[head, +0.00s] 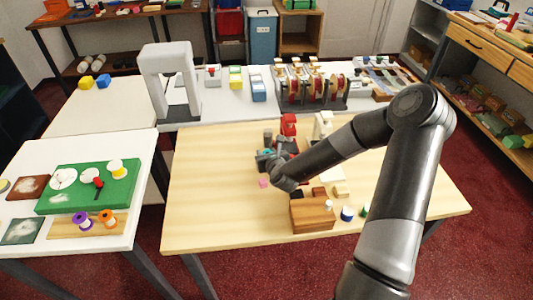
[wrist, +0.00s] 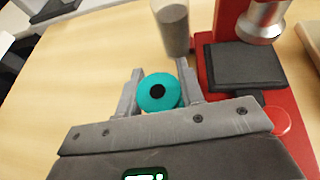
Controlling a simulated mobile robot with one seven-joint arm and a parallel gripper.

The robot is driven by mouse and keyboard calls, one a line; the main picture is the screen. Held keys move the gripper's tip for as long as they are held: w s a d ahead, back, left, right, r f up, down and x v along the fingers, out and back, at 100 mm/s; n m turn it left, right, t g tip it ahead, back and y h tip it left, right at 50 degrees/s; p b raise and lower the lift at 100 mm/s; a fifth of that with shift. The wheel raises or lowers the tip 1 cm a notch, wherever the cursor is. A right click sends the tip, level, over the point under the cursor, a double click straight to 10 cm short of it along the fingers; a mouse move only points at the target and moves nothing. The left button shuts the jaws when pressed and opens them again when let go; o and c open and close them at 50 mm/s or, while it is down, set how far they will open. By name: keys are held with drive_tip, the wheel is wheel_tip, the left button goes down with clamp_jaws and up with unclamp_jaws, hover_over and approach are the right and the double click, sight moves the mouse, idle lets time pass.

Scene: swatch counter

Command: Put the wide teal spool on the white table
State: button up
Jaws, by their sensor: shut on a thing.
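The wide teal spool (wrist: 147,104) sits between the two fingers of my gripper (wrist: 159,92) in the wrist view, its round end with a dark centre hole facing the camera. My gripper is shut on it. In the head view my gripper (head: 267,161) is over the left-middle part of the wooden table, and the spool is small and partly hidden there. The white table (head: 134,160) stands at the left, apart from the wooden table. It bears a green board (head: 122,188), and its right part has bare surface.
A red press (head: 289,128) stands close behind my gripper; it also shows in the wrist view (wrist: 235,88) with a grey cylinder (wrist: 171,25) beside it. A wooden box (head: 312,214) is at the front. Purple and orange spools (head: 82,219) stand on the white table. A gap separates the tables.

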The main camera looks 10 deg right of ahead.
drive_tip(key=shift+f, duration=0.1)
drive_tip(key=o, duration=0.7)
drive_tip(key=shift+o, duration=0.2)
